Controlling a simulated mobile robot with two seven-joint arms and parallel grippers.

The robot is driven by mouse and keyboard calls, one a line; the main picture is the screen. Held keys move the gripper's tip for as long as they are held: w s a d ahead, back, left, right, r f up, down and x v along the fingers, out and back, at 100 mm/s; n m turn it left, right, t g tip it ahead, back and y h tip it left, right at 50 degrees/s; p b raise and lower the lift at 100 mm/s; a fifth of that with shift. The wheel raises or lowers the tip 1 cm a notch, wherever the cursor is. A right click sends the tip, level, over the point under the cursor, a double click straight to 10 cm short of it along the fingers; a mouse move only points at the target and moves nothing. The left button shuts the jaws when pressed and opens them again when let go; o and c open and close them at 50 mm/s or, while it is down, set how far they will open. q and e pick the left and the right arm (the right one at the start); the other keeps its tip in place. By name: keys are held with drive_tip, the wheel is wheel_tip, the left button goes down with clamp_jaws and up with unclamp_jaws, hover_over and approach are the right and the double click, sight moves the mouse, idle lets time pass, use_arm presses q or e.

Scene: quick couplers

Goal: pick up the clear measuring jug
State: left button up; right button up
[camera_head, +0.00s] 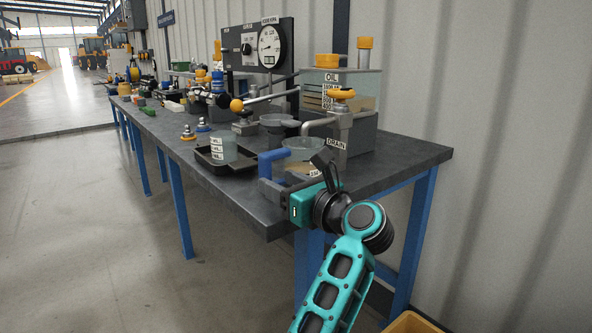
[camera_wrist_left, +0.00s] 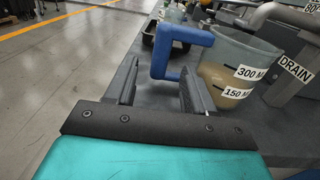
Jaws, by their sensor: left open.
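The clear measuring jug (camera_head: 303,148) stands upright near the front edge of the dark workbench, below a drain spout. It has a blue handle (camera_head: 271,160) and holds some brownish liquid. In the left wrist view the jug (camera_wrist_left: 234,66) shows 300 and 150 marks, with its blue handle (camera_wrist_left: 159,52) facing my gripper. My left gripper (camera_head: 273,180) is open and empty. In the left wrist view its fingers (camera_wrist_left: 158,72) are on either side of the handle's line; whether they reach around it I cannot tell. My right gripper is not in view.
A gauge panel (camera_head: 262,47) is behind. Free floor lies left of the bench (camera_head: 415,160).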

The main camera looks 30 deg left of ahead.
sight(269, 171)
use_arm(q)
drive_tip(key=a, duration=0.1)
drive_tip(key=w+a+r, duration=0.1)
drive_tip(key=a, duration=0.2)
drive_tip(key=shift+w+a+r, duration=0.15)
drive_tip(key=shift+w+a, duration=0.1)
drive_tip(key=shift+w, duration=0.1)
drive_tip(key=shift+w+a, duration=0.2)
drive_tip(key=shift+a, duration=0.25)
clamp_jaws()
